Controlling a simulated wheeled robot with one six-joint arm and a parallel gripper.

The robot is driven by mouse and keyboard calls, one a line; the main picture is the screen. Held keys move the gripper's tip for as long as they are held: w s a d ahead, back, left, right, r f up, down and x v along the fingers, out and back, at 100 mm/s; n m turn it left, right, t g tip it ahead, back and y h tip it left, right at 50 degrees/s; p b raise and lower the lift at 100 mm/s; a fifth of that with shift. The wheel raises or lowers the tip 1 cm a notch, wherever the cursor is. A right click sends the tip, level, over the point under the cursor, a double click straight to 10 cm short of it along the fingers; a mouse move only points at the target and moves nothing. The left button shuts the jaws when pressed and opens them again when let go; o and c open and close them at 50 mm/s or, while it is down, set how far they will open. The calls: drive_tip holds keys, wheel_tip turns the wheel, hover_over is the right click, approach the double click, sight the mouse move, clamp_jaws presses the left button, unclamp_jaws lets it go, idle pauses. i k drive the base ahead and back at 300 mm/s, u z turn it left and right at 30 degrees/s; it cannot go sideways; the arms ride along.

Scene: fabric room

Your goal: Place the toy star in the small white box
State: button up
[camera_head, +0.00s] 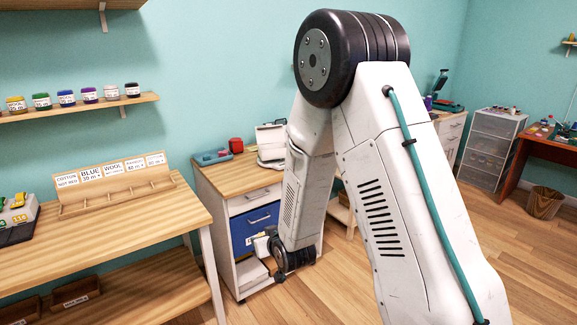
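I cannot make out a toy star in this view. A white box-like object (271,138) stands at the back of the wooden-topped cabinet, partly hidden behind my arm. I cannot tell whether it is the small white box. My arm rises from the lower right, bends at the black joint and comes down in front of the cabinet. Its end, with my gripper (264,246), is low in front of the cabinet's blue drawer. The fingers are too small and covered to read, and I see nothing clearly held.
The cabinet (238,178) also bears a blue tray (212,157) and a red item (236,145). Floor (535,245) at right is open.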

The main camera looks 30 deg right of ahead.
sight(274, 155)
drive_tip(key=u, duration=0.05)
drive_tip(key=k, duration=0.4)
drive_tip(key=z, duration=0.95)
drive_tip(key=i, duration=1.25)
drive_tip(key=u, duration=0.35)
